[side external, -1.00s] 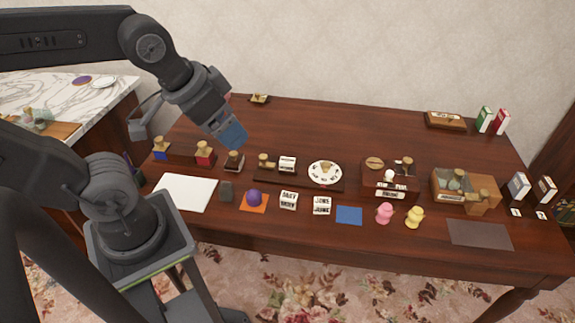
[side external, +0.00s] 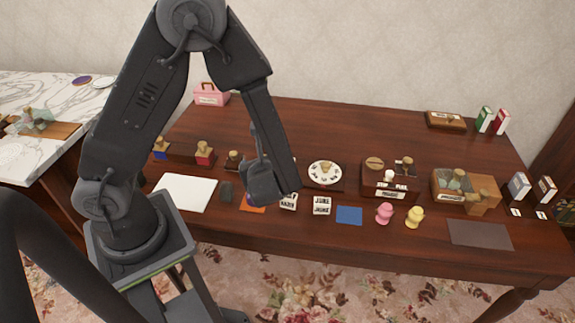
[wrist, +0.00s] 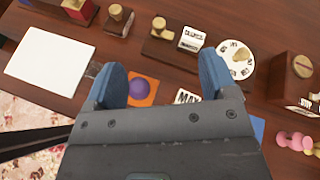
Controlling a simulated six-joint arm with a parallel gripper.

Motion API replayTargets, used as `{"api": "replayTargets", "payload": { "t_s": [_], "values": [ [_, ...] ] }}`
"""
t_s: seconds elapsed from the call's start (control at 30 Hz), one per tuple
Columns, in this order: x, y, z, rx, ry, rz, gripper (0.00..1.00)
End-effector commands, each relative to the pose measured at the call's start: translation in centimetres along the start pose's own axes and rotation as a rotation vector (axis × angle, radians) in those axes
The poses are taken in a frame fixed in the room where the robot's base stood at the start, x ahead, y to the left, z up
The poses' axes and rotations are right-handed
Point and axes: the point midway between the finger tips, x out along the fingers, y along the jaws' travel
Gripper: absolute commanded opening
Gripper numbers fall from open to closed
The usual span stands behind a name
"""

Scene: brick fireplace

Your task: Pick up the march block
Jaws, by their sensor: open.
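My gripper (wrist: 162,72) is open and empty above the front of the table, its blue fingers spread in the wrist view. In the side view its fingertips are hidden behind the wrist. A white lettered block (wrist: 187,97) shows at the right finger, partly covered by my gripper; its visible letters start with "MA", and the rest is hidden. In the side view this block (side external: 288,202) lies by the table's front, too small to read surely. Another white lettered block (wrist: 191,39) sits on a dark wooden stand farther back. A block reading like "June" (side external: 322,206) lies to the right.
Stamps with wooden knobs (side external: 204,150), a round white dial (side external: 325,172) and a wooden box (side external: 390,180) stand behind. White paper (side external: 187,192) lies left, a blue square (side external: 349,215) right.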

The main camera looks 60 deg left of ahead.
Motion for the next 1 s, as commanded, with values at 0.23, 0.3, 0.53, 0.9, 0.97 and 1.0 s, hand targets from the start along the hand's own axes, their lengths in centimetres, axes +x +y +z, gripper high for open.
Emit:
{"api": "replayTargets", "payload": {
  "t_s": [0.23, 0.3, 0.53, 0.9, 0.97, 1.0],
  "values": [
    [1.6, -1.5, -5.7, 0.33, -0.016, -0.225, 0.79],
    [1.7, -1.7, -6.4, 0.366, -0.015, -0.253, 0.79],
    [4.4, -2.4, -6.8, 0.384, -0.015, -0.265, 0.79],
    [9.8, -4.0, -7.0, 0.383, -0.015, -0.268, 0.79],
    [10.1, -4.0, -7.0, 0.384, -0.015, -0.269, 0.79],
    [10.3, -4.0, -7.0, 0.384, -0.015, -0.268, 0.79]
  ]
}}
